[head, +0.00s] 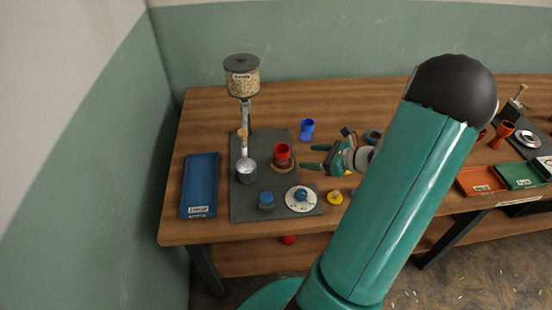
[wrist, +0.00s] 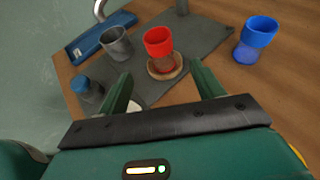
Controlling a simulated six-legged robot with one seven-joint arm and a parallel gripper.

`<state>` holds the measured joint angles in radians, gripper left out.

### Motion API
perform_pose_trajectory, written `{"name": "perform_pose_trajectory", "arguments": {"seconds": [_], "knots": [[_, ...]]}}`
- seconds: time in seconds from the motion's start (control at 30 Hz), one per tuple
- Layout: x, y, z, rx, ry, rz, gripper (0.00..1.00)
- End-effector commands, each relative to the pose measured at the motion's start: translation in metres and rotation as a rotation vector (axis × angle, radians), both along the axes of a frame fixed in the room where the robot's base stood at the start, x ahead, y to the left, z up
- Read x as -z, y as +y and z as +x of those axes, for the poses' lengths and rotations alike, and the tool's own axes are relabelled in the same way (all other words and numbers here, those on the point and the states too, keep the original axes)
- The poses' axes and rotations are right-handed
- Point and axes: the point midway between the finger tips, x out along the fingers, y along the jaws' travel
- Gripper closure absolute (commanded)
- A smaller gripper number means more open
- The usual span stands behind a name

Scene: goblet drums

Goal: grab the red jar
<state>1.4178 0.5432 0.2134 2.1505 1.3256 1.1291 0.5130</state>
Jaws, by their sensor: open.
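The red jar (head: 283,152) stands upright on a round brown coaster (head: 284,166) on the dark grey mat (head: 262,208). It is a small red cup-shaped vessel, darker below its rim. In the wrist view the red jar (wrist: 159,45) shows ahead of my gripper, between the lines of the two green fingers. My gripper (head: 312,157) is open and empty, just to the right of the jar and apart from it. Its fingers also show in the wrist view (wrist: 162,85), pointing toward the jar.
A blue jar (head: 307,128) stands behind my gripper, right of the mat. A grey cup (head: 246,174), a small blue-topped jar (head: 266,200) and a white dial (head: 303,199) share the mat. A grain dispenser (head: 241,76) rises behind. A blue tray (head: 200,185) lies left.

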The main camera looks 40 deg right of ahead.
Motion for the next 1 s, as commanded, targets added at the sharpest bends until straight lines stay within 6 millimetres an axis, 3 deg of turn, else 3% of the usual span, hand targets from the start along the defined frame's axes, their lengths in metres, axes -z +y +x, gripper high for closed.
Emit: {"name": "perform_pose_trajectory", "arguments": {"seconds": [0.4, 1.0], "knots": [[0.028, 0.021, 0.059, 0.004, 0.001, 0.002, 0.33], [0.05, 0.041, 0.117, 0.002, 0.001, 0.0, 0.33]]}}
